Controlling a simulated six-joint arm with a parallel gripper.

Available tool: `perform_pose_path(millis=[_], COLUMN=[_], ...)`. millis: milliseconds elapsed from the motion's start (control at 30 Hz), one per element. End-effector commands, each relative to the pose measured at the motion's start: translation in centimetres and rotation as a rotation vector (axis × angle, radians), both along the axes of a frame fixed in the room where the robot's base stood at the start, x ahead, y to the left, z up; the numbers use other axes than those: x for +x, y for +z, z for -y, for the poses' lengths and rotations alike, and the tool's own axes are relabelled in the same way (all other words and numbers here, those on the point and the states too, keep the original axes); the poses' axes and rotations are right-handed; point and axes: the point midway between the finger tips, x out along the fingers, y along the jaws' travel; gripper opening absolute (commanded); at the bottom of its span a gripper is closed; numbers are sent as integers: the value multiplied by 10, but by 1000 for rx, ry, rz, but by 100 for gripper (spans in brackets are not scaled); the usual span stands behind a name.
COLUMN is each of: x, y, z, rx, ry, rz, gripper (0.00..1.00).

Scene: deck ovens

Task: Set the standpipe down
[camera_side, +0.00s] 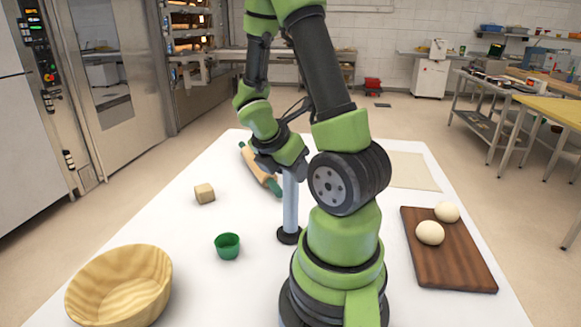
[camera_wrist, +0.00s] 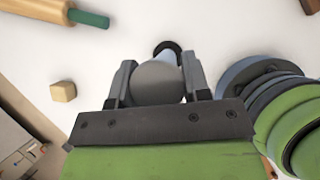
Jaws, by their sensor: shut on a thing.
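The standpipe (camera_side: 290,207) is a grey upright tube with a dark round base (camera_side: 289,236). It stands upright in the middle of the white table (camera_side: 190,240). Its base is on or just above the tabletop; I cannot tell which. My gripper (camera_side: 284,170) is shut on its upper end, from above. In the wrist view the standpipe's round grey top (camera_wrist: 157,84) sits between the two fingers of my gripper (camera_wrist: 160,75), and part of its dark base shows beyond it.
A green cup (camera_side: 227,246) and a wooden bowl (camera_side: 120,287) stand left of the standpipe. A small tan block (camera_side: 204,193) and a rolling pin (camera_side: 262,170) lie farther back. A brown board (camera_side: 447,255) with two dough balls (camera_side: 430,232) is at the right.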

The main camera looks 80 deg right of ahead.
Motion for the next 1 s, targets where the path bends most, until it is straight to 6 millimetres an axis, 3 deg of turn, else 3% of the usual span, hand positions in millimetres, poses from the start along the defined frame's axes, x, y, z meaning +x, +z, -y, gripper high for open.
perform_pose_path(millis=[133, 167, 233, 267, 667, 867, 1000], x=[0, 0, 0, 0, 2, 11, 20], y=[-3, -2, -2, -2, 5, 28, 56], z=[0, 0, 0, 0, -1, -15, -31], rx=[0, -1, -1, -1, -7, -5, -4], ry=[-1, -1, -1, -1, 0, 3, 4], rz=[-1, -1, 0, 0, 3, 10, 14], gripper=[0, 50, 66, 69, 69, 69, 69])
